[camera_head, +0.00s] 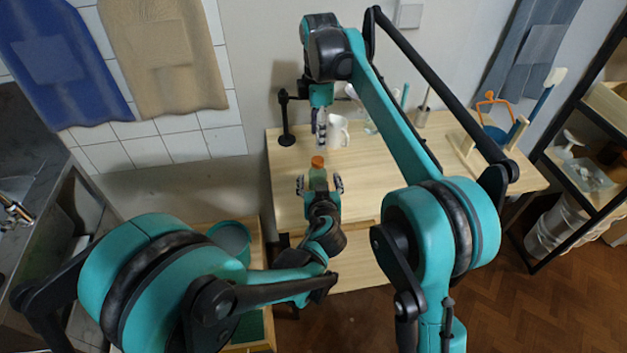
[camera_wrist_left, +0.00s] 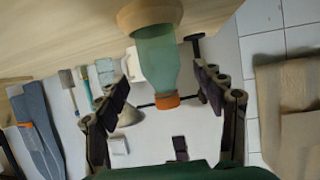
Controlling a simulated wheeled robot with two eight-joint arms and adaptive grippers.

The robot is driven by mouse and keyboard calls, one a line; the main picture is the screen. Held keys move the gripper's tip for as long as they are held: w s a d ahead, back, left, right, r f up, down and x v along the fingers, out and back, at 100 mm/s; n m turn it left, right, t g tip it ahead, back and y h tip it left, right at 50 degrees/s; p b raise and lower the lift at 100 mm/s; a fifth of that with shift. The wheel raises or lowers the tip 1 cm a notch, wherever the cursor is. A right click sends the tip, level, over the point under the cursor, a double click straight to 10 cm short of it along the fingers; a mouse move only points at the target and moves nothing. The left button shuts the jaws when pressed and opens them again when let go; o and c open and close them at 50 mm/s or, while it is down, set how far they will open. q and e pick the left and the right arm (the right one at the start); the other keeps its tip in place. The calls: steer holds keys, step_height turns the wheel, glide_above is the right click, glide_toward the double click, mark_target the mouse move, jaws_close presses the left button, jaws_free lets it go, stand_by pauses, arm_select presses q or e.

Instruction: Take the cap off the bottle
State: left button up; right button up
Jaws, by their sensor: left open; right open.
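The bottle (camera_head: 318,175) is green and see-through and stands upright near the table's left front part. Its orange cap (camera_head: 317,161) is on top. In the left wrist view, which is upside down, the bottle (camera_wrist_left: 158,58) and cap (camera_wrist_left: 167,101) hang between the fingers, with a round wood-coloured piece (camera_wrist_left: 150,14) at the bottle's base. My left gripper (camera_head: 320,184) is open, one finger on each side of the bottle; in the wrist view a gap shows on both sides. My right gripper (camera_head: 321,132) is open and empty, pointing down behind the bottle.
A white mug (camera_head: 339,131) stands just behind my right gripper, with a black stand (camera_head: 286,122) to its left. Several tools and a wooden rack (camera_head: 462,143) are farther right on the table (camera_head: 375,165). A teal bucket (camera_head: 230,238) is lower left. The table's middle is clear.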

mark_target(318, 177)
arm_select(q)
steer(key=x, duration=0.5)
